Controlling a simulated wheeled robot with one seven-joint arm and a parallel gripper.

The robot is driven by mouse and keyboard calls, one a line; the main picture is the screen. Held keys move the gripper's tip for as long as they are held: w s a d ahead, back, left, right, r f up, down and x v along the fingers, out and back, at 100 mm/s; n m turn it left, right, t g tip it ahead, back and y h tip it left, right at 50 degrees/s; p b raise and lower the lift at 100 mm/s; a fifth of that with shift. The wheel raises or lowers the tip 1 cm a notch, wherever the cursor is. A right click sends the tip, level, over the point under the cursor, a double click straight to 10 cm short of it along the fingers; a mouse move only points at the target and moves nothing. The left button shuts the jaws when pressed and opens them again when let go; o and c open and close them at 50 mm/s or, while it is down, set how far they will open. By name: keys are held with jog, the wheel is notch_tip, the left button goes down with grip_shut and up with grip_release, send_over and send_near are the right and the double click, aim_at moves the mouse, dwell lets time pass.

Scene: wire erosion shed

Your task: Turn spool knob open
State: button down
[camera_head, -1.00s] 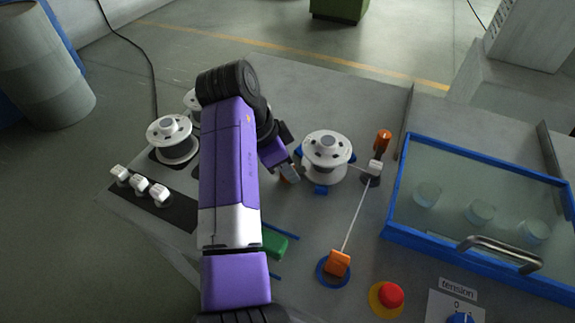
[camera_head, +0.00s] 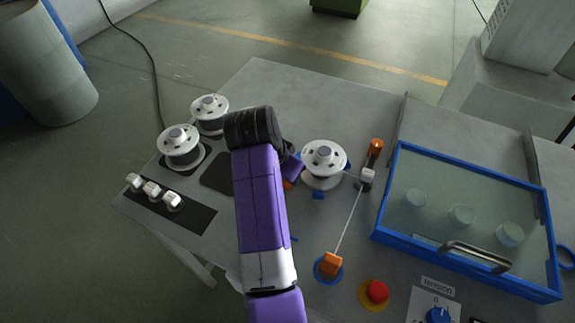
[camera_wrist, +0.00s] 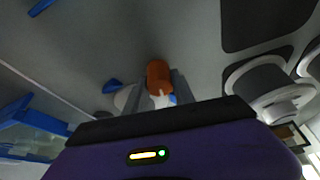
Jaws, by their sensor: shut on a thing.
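The orange spool knob (camera_head: 288,184) stands just left of the white spool (camera_head: 323,165) in the head view, mostly hidden by my arm. In the wrist view the orange knob (camera_wrist: 158,73) sits between the two grey fingers of my gripper (camera_wrist: 158,88). My gripper is shut on it. The spool shows only in part behind the left finger. A wire runs from near the spool to an orange block (camera_head: 331,263) on a blue disc. In the head view the fingertips are hidden behind my wrist.
Two more white spools (camera_head: 180,147) and a strip with white knobs (camera_head: 153,190) lie to the left. An orange-topped lever (camera_head: 375,150) stands right of the spool. A blue-framed clear cover (camera_head: 378,238) and a red button (camera_head: 377,291) are farther right.

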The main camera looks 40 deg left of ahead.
jog(key=n+y+p, duration=0.1)
jog(key=n+p, duration=0.1)
jog(key=n, duration=0.1)
jog(key=n+y+p, duration=0.1)
jog(key=n+p, duration=0.1)
jog(key=n, duration=0.1)
jog(key=shift+r+g+p, duration=0.2)
jog(key=shift+g+p, duration=0.1)
jog(key=shift+g, duration=0.1)
jog(key=shift+f+n+g+y+p, duration=0.1)
jog(key=shift+n+g+y+p, duration=0.3)
jog(key=shift+n, duration=0.85)
jog(key=shift+n+g+y+p, duration=0.2)
jog(key=shift+n+y+p, duration=0.25)
jog(key=shift+n, duration=0.8)
jog(key=c, duration=1.1)
grip_release()
jog(key=shift+o, duration=0.2)
jog(key=shift+f, duration=0.15)
